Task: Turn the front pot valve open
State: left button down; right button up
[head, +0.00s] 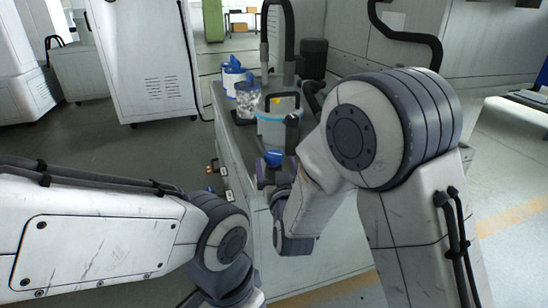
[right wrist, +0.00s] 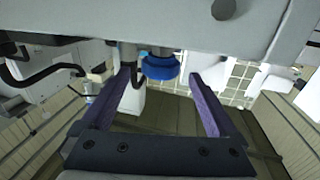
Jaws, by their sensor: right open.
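The front pot valve appears as a blue knob (head: 273,158) below the clear pot with a light blue band (head: 279,125) at the front of the bench. In the right wrist view the blue knob (right wrist: 160,68) lies between the purple fingers, near their tips, with a gap on each side. My right gripper (head: 270,178) is open and empty, close to the knob; my arm hides part of it in the head view. I cannot tell whether a finger touches it. My left arm comes in at lower left, and its gripper is outside the picture.
The bench (head: 232,150) carries a clear tub (head: 247,98) and a white and blue tub (head: 232,75) behind the pot. Brass and blue fittings (head: 212,168) stick out from its left side. A dark hose (head: 288,30) rises at the back. Floor to the left is clear.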

aim_at(276, 161)
jog(key=shift+w+a, duration=0.15)
jog(key=shift+w, duration=1.05)
jog(key=shift+w+a, duration=0.15)
jog(key=shift+w, duration=1)
jog(key=shift+c, duration=0.3)
jog(key=c, duration=1.3)
jog(key=shift+b, duration=0.35)
